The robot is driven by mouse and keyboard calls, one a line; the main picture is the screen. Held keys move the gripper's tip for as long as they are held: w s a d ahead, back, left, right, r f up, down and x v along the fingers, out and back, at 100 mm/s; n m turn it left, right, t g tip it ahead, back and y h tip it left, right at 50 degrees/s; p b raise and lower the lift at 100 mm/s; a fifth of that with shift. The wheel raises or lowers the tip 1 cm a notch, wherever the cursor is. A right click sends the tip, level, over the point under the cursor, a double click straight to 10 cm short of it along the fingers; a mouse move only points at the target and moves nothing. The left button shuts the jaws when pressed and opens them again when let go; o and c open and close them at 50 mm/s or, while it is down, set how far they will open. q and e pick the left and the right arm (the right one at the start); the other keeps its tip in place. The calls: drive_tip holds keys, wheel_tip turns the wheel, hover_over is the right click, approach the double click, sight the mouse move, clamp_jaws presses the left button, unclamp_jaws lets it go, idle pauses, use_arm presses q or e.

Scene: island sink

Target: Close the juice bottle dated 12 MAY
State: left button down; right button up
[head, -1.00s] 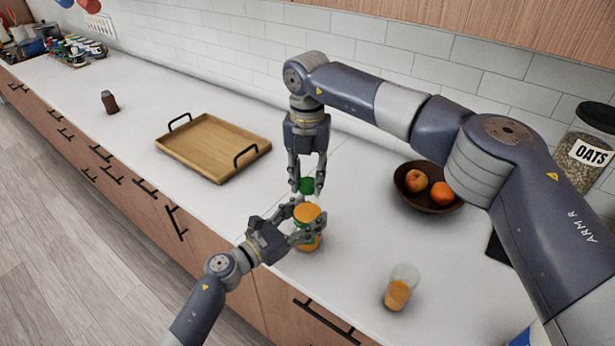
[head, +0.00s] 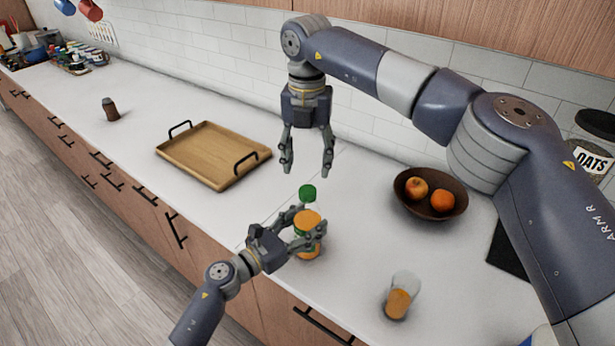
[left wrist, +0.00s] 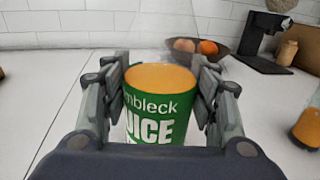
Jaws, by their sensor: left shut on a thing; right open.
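The juice bottle (head: 308,219) stands upright on the white counter, with orange juice and a green label. The left wrist view shows the label (left wrist: 158,118) reading "JUICE"; no date is legible. My left gripper (head: 311,229) is shut around the bottle's body, one finger on each side. A green cap (head: 307,192) sits at the top of the bottle, above its clear upper part; whether it is fully tight cannot be told. My right gripper (head: 307,170) is open and empty, above and apart from the cap, pointing down.
A glass of orange juice (head: 399,302) stands at front right. A brown bowl (head: 459,208) with fruit is to the right, and a wooden tray (head: 212,158) to the left. A small brown bottle (head: 111,109) stands far left. The counter left of the tray is largely clear.

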drive_tip(key=shift+r, duration=2.35)
use_arm(q)
drive_tip(key=c, duration=0.5)
unclamp_jaws()
drive_tip(key=shift+v, duration=6)
